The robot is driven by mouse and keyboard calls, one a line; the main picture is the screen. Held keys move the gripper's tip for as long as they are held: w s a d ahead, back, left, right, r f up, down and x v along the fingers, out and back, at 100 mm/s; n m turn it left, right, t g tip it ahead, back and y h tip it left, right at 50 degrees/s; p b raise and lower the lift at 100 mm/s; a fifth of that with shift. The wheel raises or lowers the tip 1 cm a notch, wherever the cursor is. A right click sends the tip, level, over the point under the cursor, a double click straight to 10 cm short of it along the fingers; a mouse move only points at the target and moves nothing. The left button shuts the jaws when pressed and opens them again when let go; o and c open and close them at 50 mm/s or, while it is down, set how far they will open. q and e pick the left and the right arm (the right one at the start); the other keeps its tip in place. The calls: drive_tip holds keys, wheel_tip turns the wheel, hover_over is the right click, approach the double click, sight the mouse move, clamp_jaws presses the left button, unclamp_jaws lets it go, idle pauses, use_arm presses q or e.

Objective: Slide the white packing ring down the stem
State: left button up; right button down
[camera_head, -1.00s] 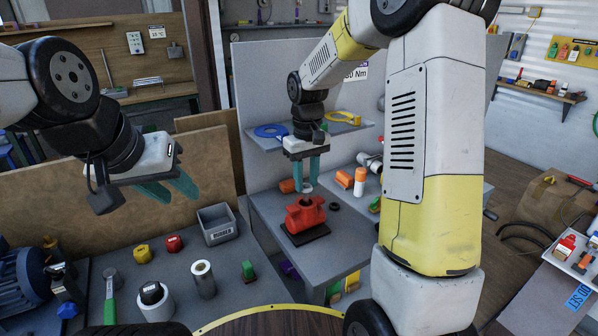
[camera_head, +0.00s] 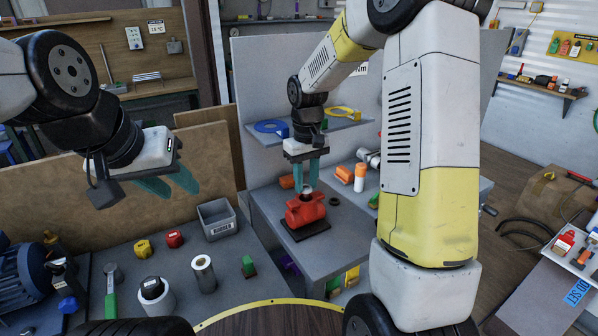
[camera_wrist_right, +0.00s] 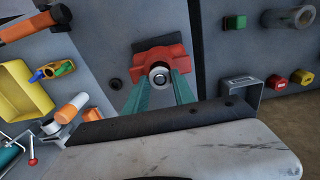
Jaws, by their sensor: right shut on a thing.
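The red valve body (camera_head: 305,211) stands upright on a dark base on the grey bench. My right gripper (camera_head: 309,184) points down just above it, its teal fingers shut on the white packing ring (camera_wrist_right: 159,75). In the right wrist view the ring sits around the stem (camera_wrist_right: 160,82), over the middle of the red body. Whether the ring touches the body cannot be told. In the head view the fingers largely hide ring and stem. My left gripper (camera_head: 168,186) hangs open and empty over the left bench.
A grey bin (camera_head: 217,220), a yellow block (camera_head: 143,248), a red block (camera_head: 174,239) and white and metal cylinders (camera_head: 203,274) stand on the left bench. Orange-and-white cylinders (camera_head: 359,178) lie and stand behind the valve. A shelf with blue and yellow rings (camera_head: 343,113) is above.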

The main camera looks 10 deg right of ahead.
drive_tip(key=shift+f, duration=0.45)
drive_tip(key=c, duration=1)
unclamp_jaws()
drive_tip(key=shift+o, duration=0.2)
drive_tip(key=shift+r, duration=0.1)
wheel_tip(320, 180, up, 8)
drive_tip(key=shift+f, duration=0.1)
drive_tip(key=s+d+r+m+t+y, duration=0.1)
drive_tip(key=s+r+m+t, duration=0.1)
drive_tip(key=s, duration=0.9)
drive_tip(key=s+d+r+m+t+y, duration=0.1)
drive_tip(key=s+d+r+t, duration=0.1)
drive_tip(key=s+r+t, duration=0.2)
drive_tip(key=s+r, duration=0.3)
drive_tip(key=s, duration=0.4)
drive_tip(key=shift+m, duration=0.4)
